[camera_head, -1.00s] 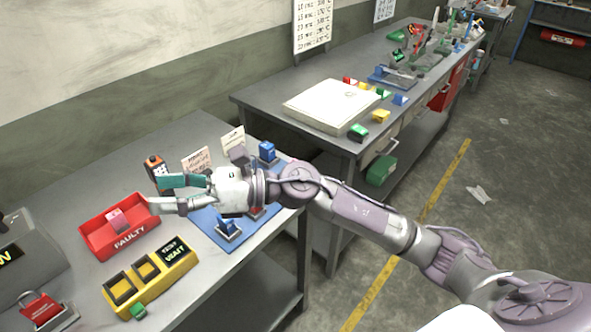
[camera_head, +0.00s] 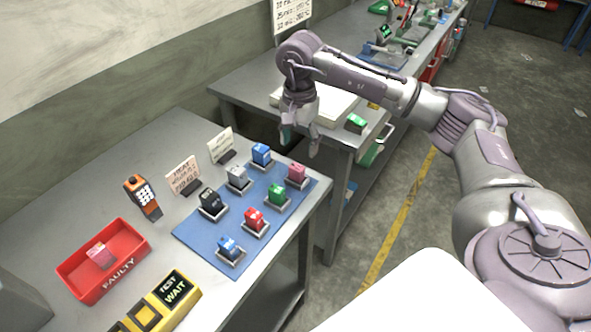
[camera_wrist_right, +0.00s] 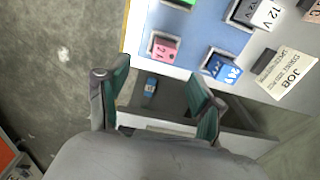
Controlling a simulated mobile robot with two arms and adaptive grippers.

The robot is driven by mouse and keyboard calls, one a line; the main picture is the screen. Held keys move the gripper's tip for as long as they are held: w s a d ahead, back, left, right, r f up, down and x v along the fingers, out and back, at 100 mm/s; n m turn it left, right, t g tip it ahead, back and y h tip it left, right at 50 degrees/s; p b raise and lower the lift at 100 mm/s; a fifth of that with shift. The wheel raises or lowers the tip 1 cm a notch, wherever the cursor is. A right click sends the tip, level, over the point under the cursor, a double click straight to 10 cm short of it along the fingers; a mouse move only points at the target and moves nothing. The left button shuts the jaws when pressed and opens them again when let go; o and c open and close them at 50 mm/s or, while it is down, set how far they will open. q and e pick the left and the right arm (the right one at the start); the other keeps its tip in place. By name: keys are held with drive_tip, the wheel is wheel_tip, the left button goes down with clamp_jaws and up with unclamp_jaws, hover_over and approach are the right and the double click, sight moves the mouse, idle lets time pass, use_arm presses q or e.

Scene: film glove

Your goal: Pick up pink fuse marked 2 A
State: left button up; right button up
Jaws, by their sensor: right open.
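A pink fuse (camera_head: 297,173) sits in a small holder at the back right corner of the blue mat (camera_head: 190,236). In the right wrist view this pink fuse (camera_wrist_right: 164,48) reads 2 A and lies beyond the fingertips. Another pink fuse (camera_head: 100,255) lies in the red FAULTY tray (camera_head: 75,270); its marking is unreadable. My right gripper (camera_head: 300,147) points down, open and empty, above and behind the mat's pink fuse, by the gap between the tables. Its two fingers (camera_wrist_right: 160,95) show apart in the wrist view. My left gripper is not in view.
On the mat, a blue fuse (camera_head: 262,154) and a green fuse (camera_head: 277,195) flank the pink one; several others stand nearby. Cards (camera_head: 184,175), an orange meter (camera_head: 143,196) and a yellow TEST/WAIT box (camera_head: 174,291) stand around it. Another table (camera_head: 233,91) is behind.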

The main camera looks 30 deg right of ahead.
sight(297, 167)
wheel_tip(297, 167, down, 3)
drive_tip(key=shift+w+f, duration=0.1)
drive_tip(key=shift+w, duration=0.05)
wheel_tip(297, 167, down, 3)
drive_tip(key=shift+w+a+r+p, duration=0.1)
drive_tip(key=shift+p, duration=1.1)
wheel_tip(297, 167, down, 3)
drive_tip(key=shift+r+p, duration=0.2)
drive_tip(key=shift+p, duration=0.15)
drive_tip(key=shift+w+f, duration=0.1)
drive_tip(key=shift+f, duration=0.35)
drive_tip(key=shift+c, duration=0.4)
drive_tip(key=c, duration=1)
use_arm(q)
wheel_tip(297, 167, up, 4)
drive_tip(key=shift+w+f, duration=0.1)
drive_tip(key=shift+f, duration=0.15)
use_arm(e)
drive_tip(key=shift+c, duration=0.9)
